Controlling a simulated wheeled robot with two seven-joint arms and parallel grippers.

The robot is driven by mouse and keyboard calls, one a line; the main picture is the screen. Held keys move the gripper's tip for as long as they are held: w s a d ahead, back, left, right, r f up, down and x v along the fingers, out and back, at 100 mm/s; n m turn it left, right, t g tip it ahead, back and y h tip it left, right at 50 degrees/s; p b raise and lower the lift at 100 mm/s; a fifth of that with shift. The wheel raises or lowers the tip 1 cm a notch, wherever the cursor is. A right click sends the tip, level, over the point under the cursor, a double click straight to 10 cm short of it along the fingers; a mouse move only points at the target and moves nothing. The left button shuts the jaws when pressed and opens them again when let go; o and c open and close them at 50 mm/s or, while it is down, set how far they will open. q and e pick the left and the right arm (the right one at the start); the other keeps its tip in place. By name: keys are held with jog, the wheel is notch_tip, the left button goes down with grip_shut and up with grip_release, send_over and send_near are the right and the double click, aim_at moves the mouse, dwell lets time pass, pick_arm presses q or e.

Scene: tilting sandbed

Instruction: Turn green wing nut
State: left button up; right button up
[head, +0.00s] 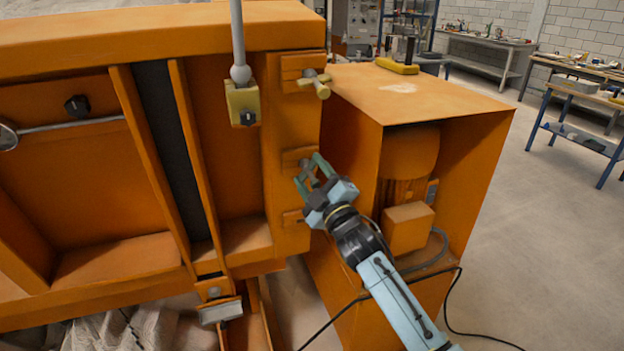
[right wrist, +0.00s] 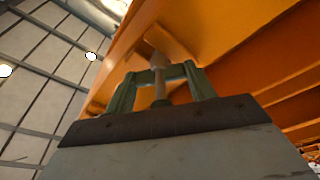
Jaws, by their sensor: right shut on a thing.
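The green wing nut (head: 307,169) is on a bolt at the middle orange bracket on the right post of the machine's frame. My right gripper (head: 311,173) is shut on it, reaching up from the lower right. In the right wrist view, the nut (right wrist: 175,73) shows as a green crosspiece between the two greenish fingers (right wrist: 160,90), with the bolt running from the orange plate through the middle. The fingers and nut are close in colour, so their exact contact is hard to make out. My left gripper is not in view.
A yellow wing nut (head: 317,84) sits on the bracket above. A yellow block (head: 241,104) hangs on a grey rod to the left. An orange open cabinet (head: 450,110) stands just right of my arm.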

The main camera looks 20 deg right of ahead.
jog(key=m+t+h, duration=0.1)
jog(key=m, duration=0.4)
jog(key=shift+f+m, duration=0.1)
jog(key=shift+m, duration=0.2)
jog(key=m+h, duration=0.1)
jog(key=m, duration=0.2)
jog(key=m+h, duration=0.1)
jog(key=m, duration=0.2)
jog(key=shift+a+m, duration=0.1)
jog(key=shift+m, duration=0.2)
jog(key=o, duration=1)
jog(key=v, duration=0.9)
jog(key=b+v, duration=0.1)
jog(key=v, duration=0.3)
jog(key=shift+s+a+f, duration=0.1)
jog(key=shift+f, duration=0.2)
